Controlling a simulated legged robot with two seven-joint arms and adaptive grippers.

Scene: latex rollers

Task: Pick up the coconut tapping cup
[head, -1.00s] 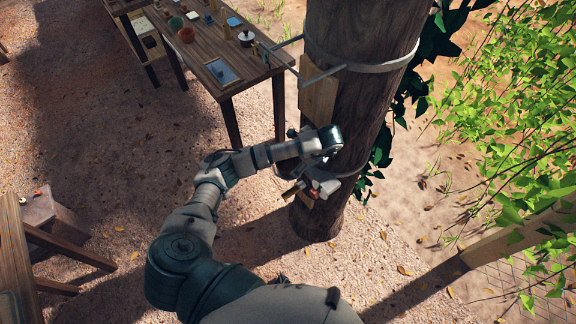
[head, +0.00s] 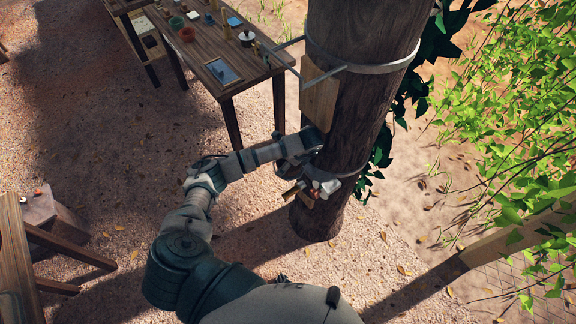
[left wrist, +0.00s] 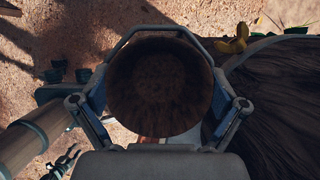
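The coconut tapping cup (left wrist: 158,88) is a round, dark brown bowl. It fills the space between the fingers of my left gripper in the left wrist view, with its open mouth facing the camera. The blue finger pads sit against its left and right sides, so my left gripper (left wrist: 160,100) looks shut on it. In the head view my left gripper (head: 305,143) is at the left side of the dark tree trunk (head: 345,115), and I cannot make out the cup there. My right gripper is not in view.
A table (head: 205,55) with pots stands behind left. Another table edge (head: 14,250) is at far left. Open ground lies between.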

